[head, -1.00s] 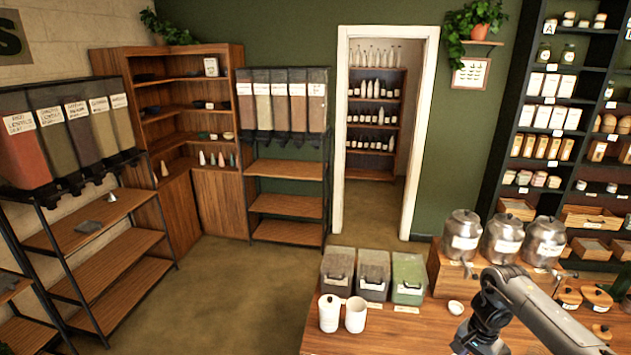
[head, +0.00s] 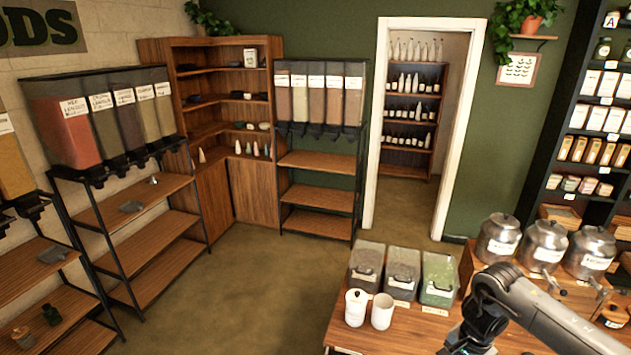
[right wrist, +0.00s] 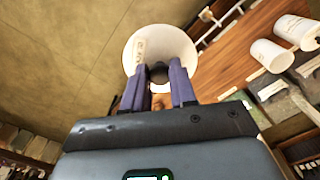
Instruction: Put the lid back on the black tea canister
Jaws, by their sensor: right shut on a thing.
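My right gripper (right wrist: 159,88) is shut on a white round piece (right wrist: 178,48) that looks like a lid. Its dark centre lies between the fingertips, and a small tan marking shows on its left side. In the head view my right arm comes in from the lower right, its fingers out of sight. Two white canisters stand on the counter: the left one (head: 355,309) has a lid with a knob, the right one (head: 382,313) appears open on top. Both also show at the right of the right wrist view (right wrist: 268,56). Their labels are unreadable. My left gripper is not in view.
Several clear-lidded bins (head: 402,273) stand behind the canisters. Metal urns (head: 546,245) stand on a wooden riser at the right. The wooden counter (head: 345,336) has its left edge just beside the canisters, with open floor (head: 240,300) beyond.

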